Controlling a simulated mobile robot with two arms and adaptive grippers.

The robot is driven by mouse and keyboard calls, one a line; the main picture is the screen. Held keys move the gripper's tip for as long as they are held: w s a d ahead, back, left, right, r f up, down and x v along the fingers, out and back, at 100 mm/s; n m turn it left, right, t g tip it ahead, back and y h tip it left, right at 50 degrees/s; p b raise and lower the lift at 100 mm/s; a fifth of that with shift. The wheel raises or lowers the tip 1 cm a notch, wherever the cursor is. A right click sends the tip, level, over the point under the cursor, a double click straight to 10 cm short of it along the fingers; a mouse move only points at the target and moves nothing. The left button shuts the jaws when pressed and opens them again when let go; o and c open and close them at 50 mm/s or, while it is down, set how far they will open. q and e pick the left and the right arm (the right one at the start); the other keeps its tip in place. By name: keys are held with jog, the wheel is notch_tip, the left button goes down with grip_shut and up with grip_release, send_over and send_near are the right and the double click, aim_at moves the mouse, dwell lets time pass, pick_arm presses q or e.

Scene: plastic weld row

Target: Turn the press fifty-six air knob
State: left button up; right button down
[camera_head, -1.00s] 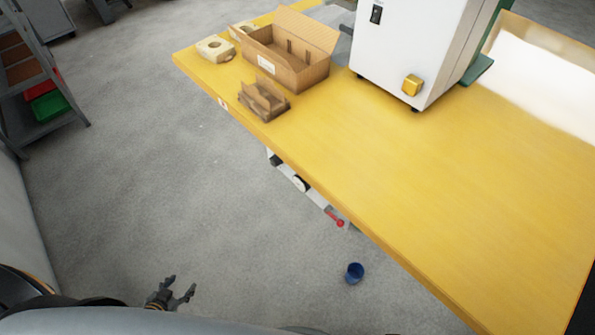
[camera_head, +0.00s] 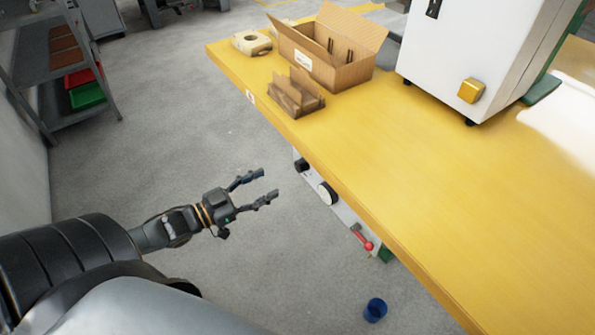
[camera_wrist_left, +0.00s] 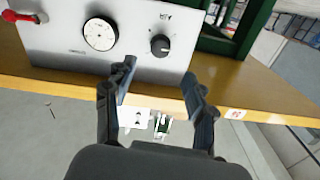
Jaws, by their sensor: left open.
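A pale control panel (camera_head: 344,212) hangs under the front edge of the yellow table. It carries a black knob (camera_head: 302,165), a round white gauge (camera_head: 327,193) and a red-handled lever (camera_head: 363,241). In the left wrist view the black knob (camera_wrist_left: 160,45) sits beside the gauge (camera_wrist_left: 100,34). My left gripper (camera_head: 266,184) is open and empty, apart from the panel, with its fingers pointing toward the knob side. In the left wrist view the knob shows beyond the gap between the fingertips (camera_wrist_left: 158,77). My right gripper is not in view. Any label reading fifty-six is not legible.
The yellow table (camera_head: 400,190) holds an open cardboard box (camera_head: 345,70), a small cardboard holder (camera_head: 296,95) and a white machine (camera_head: 455,50) with a yellow button. A blue cup (camera_head: 375,310) is on the floor. A shelf (camera_head: 65,70) stands at the left.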

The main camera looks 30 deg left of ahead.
aim_at(297, 168)
pick_arm(q)
jog(key=b+x, duration=0.2)
jog(key=x, duration=0.7)
jog(key=shift+f, duration=0.1)
jog(key=shift+w+d, duration=0.15)
jog(key=shift+w, duration=0.35)
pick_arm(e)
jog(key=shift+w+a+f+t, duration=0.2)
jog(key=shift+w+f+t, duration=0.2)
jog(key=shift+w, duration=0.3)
pick_arm(q)
jog(key=c, duration=1.1)
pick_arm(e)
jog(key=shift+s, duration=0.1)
